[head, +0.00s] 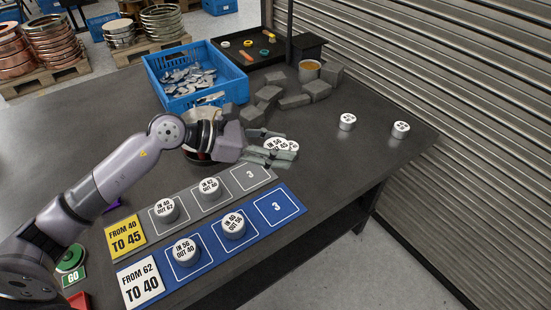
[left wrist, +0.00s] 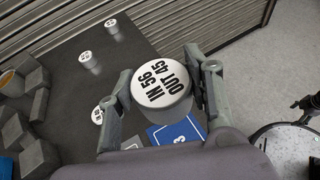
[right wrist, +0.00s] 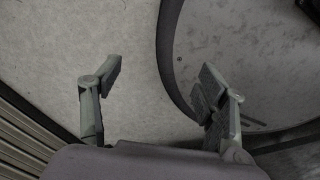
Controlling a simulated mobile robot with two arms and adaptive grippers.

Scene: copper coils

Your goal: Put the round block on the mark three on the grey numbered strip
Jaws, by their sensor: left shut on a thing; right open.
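My left gripper (head: 271,155) is shut on a white-topped round block (left wrist: 163,88), whose label reads IN 56 OUT 45 in the left wrist view. In the head view it is just beyond the far end of the grey numbered strip (head: 232,199), held partly hidden between the fingers. Mark three (head: 250,177) on the grey strip is bare. The strip's other two marks carry round blocks, IN 40 OUT 62 (head: 165,209) and one reading about IN 62 OUT 56 (head: 209,188). My right gripper (right wrist: 161,78) is open and empty over the floor.
A blue strip (head: 216,257) with two round blocks lies in front of the grey one. Another round block (head: 293,147) shows beside the held one. Two more (head: 347,121) (head: 401,129) stand to the right. Grey stones (head: 268,96) and a blue crate (head: 158,86) lie behind.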

